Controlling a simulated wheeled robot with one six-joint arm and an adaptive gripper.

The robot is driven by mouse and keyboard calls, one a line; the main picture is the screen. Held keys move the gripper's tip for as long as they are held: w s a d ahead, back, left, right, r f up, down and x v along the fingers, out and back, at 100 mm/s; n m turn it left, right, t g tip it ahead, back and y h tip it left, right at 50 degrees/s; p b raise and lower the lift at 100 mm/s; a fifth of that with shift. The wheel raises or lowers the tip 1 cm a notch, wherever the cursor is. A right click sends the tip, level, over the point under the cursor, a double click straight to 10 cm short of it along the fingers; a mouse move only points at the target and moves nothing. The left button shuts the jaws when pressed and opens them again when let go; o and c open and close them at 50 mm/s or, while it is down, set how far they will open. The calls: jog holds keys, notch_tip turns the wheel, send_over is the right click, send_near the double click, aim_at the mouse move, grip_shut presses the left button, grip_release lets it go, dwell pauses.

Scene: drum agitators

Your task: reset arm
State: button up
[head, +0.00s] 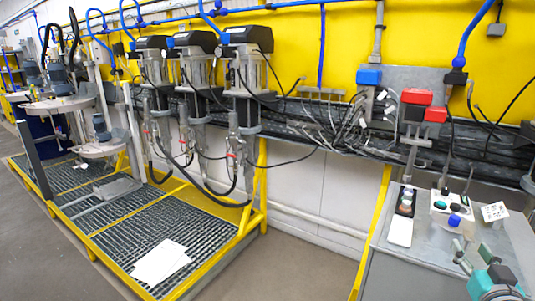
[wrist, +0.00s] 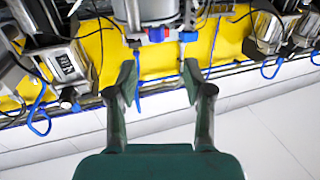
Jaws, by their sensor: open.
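My gripper (wrist: 158,88) is open in the wrist view, with its two green finger pads apart and nothing between them. Beyond the fingers are a grey metal cylinder (wrist: 148,10) with red and blue fittings and a yellow wall (wrist: 160,62). I cannot tell how far off they are.
Several drum agitators (head: 245,85) hang along the yellow wall above a yellow-framed grating (head: 160,235) with white sheets (head: 160,262) on it. A grey cabinet (head: 385,270) with buttons stands at the right. The grey floor (head: 285,270) between them is clear.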

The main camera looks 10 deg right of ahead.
jog(key=s+a+f+y, duration=0.1)
jog(key=s+a+f, duration=0.3)
jog(key=a+f, duration=0.3)
jog(key=s+a+f+n+y, duration=0.1)
jog(key=s+a+f, duration=0.2)
jog(key=a+f, duration=0.3)
jog(key=s+a+f+y, duration=0.1)
jog(key=s+a+f, duration=0.3)
jog(key=a+f, duration=0.3)
jog(key=s+a+f+n+y, duration=0.1)
jog(key=s+a, duration=0.3)
jog(key=s, duration=0.4)
jog(key=s+a+f+n+g+y, duration=0.1)
jog(key=s+a, duration=0.3)
jog(key=s, duration=0.4)
jog(key=s+a+f+n+y, duration=0.1)
jog(key=s+a, duration=0.3)
jog(key=s, duration=0.4)
jog(key=shift+a+n+y, duration=0.2)
jog(key=shift+n+y, duration=0.4)
jog(key=shift+y, duration=0.3)
jog(key=shift+c, duration=0.7)
jog(key=shift+d, duration=0.15)
jog(key=shift+c, duration=0.2)
